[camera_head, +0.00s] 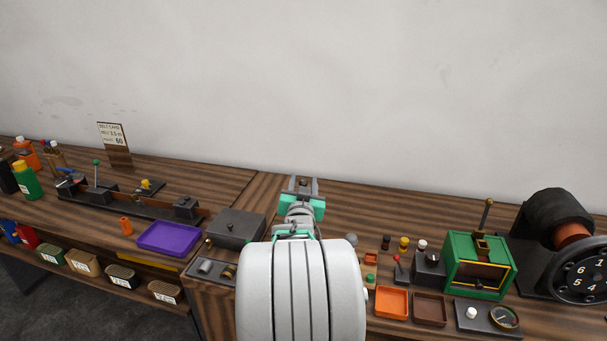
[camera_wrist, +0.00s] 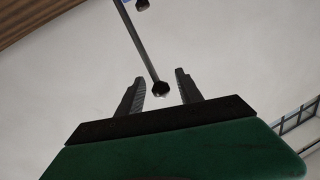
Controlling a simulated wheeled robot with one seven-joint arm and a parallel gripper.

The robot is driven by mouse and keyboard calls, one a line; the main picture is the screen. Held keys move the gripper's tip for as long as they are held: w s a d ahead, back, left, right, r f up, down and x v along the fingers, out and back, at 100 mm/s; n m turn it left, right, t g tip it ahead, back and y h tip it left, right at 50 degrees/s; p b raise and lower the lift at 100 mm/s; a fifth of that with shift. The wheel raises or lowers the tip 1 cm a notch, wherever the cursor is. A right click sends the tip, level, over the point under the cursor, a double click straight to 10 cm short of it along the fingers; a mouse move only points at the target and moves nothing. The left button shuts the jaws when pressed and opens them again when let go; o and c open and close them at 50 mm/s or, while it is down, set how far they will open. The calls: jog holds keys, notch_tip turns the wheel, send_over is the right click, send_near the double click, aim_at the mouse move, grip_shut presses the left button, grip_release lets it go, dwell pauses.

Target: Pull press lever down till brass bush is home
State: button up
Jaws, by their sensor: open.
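In the wrist view, a thin dark rod with a dark round knob (camera_wrist: 160,89) runs down from the top edge; it looks like the press lever. My gripper (camera_wrist: 160,76) is open, one finger on each side of the knob, with gaps to both. I cannot tell whether the knob is fully between the fingers in depth. In the head view my gripper (camera_head: 303,182) points away towards the wall above the bench. My arm hides the bench around it, and I cannot make out the press body or the brass bush there.
Left of my arm are a grey box (camera_head: 236,229) and a purple tray (camera_head: 169,239). To the right stand an orange tray (camera_head: 392,301), a brown tray (camera_head: 430,308), a green-framed device (camera_head: 480,264) with an upright lever, and a black machine with a numbered wheel (camera_head: 590,276).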

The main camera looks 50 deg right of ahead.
jog(key=x, duration=0.2)
jog(key=shift+w+d, duration=0.2)
jog(key=shift+d, duration=0.05)
jog(key=shift+c, duration=0.4)
grip_shut()
dwell(0.8)
